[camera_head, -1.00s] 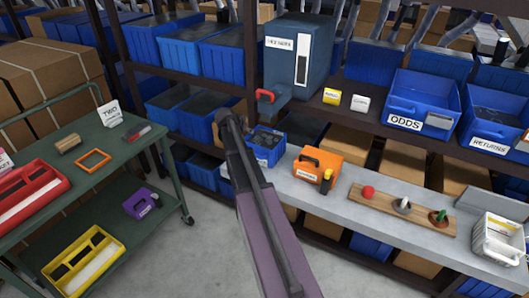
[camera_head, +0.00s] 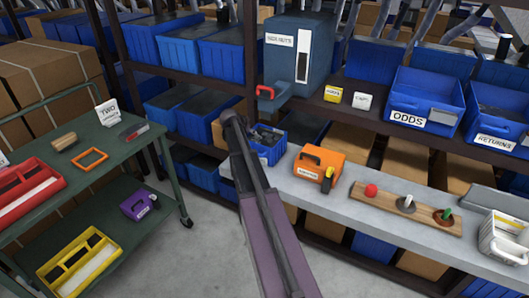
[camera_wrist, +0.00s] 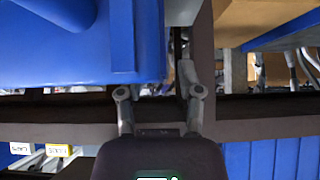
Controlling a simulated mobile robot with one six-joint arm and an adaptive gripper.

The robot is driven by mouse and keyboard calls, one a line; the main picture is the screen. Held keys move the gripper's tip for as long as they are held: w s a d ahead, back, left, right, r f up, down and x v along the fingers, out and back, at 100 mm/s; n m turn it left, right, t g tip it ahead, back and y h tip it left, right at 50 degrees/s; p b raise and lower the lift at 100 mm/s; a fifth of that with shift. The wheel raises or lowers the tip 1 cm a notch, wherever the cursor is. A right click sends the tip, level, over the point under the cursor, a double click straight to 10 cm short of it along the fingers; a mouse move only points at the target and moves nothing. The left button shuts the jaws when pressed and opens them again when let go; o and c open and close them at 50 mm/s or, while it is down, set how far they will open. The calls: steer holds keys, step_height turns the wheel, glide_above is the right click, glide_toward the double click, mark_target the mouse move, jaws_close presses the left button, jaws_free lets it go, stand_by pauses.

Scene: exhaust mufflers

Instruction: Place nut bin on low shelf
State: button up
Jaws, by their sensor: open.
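A small blue bin (camera_head: 270,151) holding dark pieces and bearing a white label stands at the left end of the grey bench, just right of my arm; its label is too small to read. In the wrist view, a large blue surface fills the upper left, close to my gripper (camera_wrist: 160,92). I cannot tell for sure which bin it is. The gripper's two fingers are apart, with nothing visibly clamped between them. In the head view my forearm hides the gripper. The dark rack has a lower level with blue bins (camera_head: 204,173), partly hidden by my arm.
The grey bench (camera_head: 330,202) also bears an orange caddy (camera_head: 318,167) and a wooden peg board (camera_head: 405,208). A blue-grey dispenser (camera_head: 297,55) and the ODDS bin (camera_head: 422,102) stand above. A green cart (camera_head: 90,185) with trays is at left. Floor is clear between.

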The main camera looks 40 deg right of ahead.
steer(key=shift+d+f, duration=0.1)
stand_by(0.5)
jaws_close()
